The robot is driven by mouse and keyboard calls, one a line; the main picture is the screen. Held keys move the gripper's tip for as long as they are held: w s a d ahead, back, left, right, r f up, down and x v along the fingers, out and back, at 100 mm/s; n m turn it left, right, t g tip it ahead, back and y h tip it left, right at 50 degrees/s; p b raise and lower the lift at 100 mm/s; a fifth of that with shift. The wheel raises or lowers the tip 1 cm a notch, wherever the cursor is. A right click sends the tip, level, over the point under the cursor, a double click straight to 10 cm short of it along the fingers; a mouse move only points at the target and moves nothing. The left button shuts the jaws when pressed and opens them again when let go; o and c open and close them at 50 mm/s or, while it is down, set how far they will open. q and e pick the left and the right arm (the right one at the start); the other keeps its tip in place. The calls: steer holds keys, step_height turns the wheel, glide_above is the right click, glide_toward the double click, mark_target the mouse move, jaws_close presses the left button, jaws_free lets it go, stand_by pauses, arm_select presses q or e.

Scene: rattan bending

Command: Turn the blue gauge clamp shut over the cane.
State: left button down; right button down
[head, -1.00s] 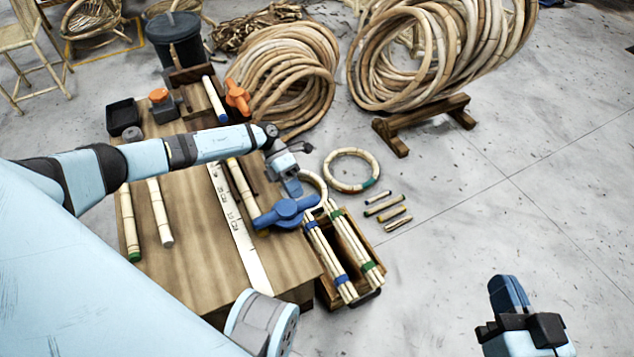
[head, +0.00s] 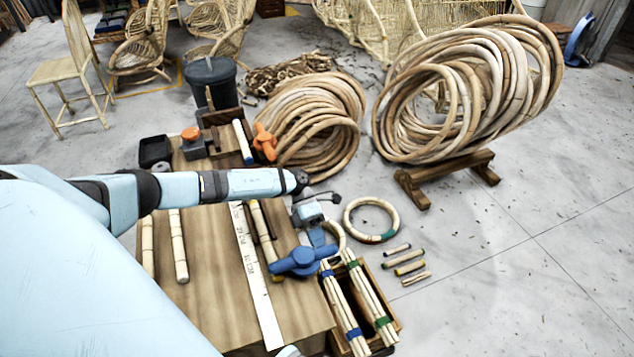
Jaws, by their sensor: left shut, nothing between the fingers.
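The blue gauge clamp (head: 300,262) is at the right edge of the wooden bench. Its left end reaches the near end of a pale cane (head: 262,235); I cannot tell whether it is fully closed over it. My left gripper (head: 317,240) is shut and empty, pointing down at the right end of the clamp. Its tips look close to or touching the clamp; contact is unclear. My right gripper is not in view.
A marked rule (head: 255,285) lies left of the cane. An orange clamp (head: 265,143) stands at the bench's far end. A wooden box (head: 395,318) of cane bundles sits just right of the bench. A cane ring (head: 371,218) lies on the open floor.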

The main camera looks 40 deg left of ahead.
arm_select(q)
steer(key=shift+d, duration=0.15)
